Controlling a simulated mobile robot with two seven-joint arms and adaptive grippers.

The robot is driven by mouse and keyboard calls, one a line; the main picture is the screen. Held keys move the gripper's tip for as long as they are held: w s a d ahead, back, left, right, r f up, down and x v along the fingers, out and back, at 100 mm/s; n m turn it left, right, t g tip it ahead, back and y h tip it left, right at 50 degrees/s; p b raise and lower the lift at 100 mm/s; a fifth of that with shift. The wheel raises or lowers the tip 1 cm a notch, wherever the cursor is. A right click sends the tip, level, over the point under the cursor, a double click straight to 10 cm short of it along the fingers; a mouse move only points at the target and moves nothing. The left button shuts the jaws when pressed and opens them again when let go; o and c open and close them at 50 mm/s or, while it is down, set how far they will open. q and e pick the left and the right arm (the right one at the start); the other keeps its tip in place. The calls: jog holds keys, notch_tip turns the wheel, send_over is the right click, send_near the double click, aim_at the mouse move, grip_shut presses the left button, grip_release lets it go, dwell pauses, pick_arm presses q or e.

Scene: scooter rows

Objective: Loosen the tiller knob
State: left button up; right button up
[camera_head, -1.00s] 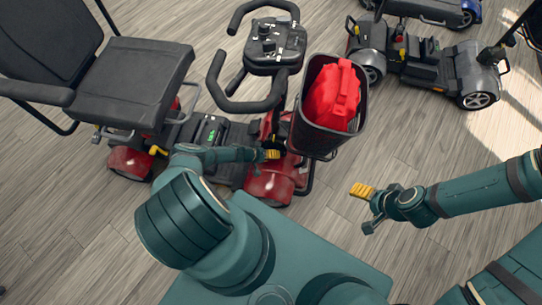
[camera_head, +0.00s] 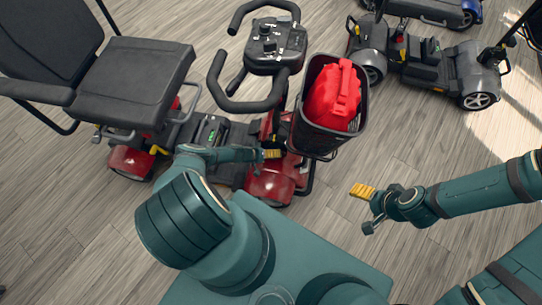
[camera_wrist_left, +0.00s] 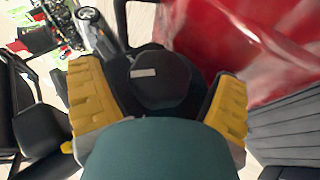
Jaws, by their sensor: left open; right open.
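A red mobility scooter (camera_head: 268,187) stands in front of me, with its tiller head (camera_head: 275,45) and handlebars at the top. In the left wrist view a round black knob (camera_wrist_left: 160,80) with a pale mark sits between the fingers of my left gripper (camera_wrist_left: 160,100), which are apart on either side of it. I cannot tell whether they touch it. In the head view my left gripper (camera_head: 272,154) is low at the tiller, beside the basket; the knob is hidden there. My right gripper (camera_head: 362,191) is open and empty over the floor, right of the scooter.
The scooter seat (camera_head: 130,80) is at left. A grey scooter (camera_head: 425,65) stands at the back right. Bare wooden floor (camera_head: 420,150) lies between.

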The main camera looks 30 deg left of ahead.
pick_arm(q)
jog(key=shift+s+a+r, duration=0.1)
jog(key=v, duration=1.1)
jog(key=shift+s+a+r, duration=0.2)
jog(key=shift+s, duration=0.05)
